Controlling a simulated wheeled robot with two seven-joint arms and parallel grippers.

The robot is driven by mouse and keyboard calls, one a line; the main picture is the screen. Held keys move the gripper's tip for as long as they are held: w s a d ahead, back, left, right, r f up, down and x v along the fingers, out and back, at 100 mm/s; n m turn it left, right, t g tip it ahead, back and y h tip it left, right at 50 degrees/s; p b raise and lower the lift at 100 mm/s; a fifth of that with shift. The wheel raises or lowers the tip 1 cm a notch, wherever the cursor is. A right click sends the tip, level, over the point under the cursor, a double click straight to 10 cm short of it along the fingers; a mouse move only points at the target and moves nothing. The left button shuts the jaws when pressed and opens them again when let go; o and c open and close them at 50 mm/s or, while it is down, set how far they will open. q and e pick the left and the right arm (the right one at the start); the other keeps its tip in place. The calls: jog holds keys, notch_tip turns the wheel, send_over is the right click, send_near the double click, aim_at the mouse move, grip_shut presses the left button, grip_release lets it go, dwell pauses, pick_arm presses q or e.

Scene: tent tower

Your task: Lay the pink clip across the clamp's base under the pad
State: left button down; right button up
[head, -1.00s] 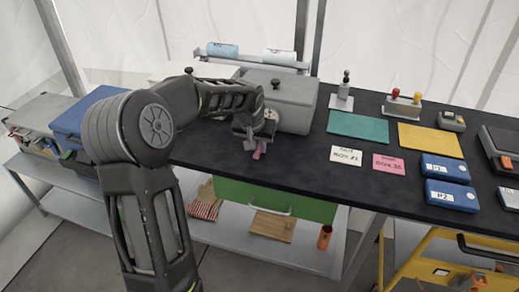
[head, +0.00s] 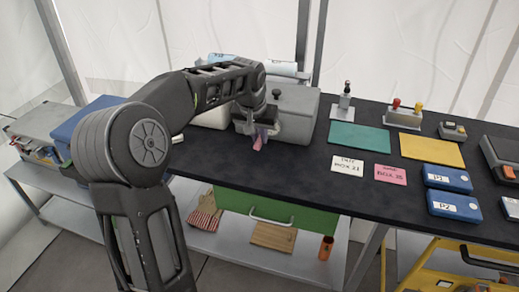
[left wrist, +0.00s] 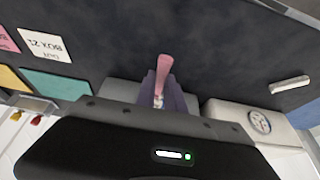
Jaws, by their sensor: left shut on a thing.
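The pink clip (head: 258,143) is held in my left gripper (head: 262,134), in front of the grey box and above the black tabletop. In the left wrist view the pink clip (left wrist: 163,66) sticks out from between the shut fingers (left wrist: 162,98); its inner end is hidden by them. A small upright metal device with a dark knob (head: 345,101), which looks like the clamp, stands at the back of the table, right of the grey box. My right gripper is out of view.
A grey lidded box (head: 297,115) stands just behind my left gripper. A teal mat (head: 358,138), a yellow mat (head: 432,149), a stand with red and yellow knobs (head: 403,117) and blue boxes (head: 447,178) lie to the right. The front table strip is mostly bare.

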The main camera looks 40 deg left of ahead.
pick_arm(q)
jog(key=shift+r, duration=1.3)
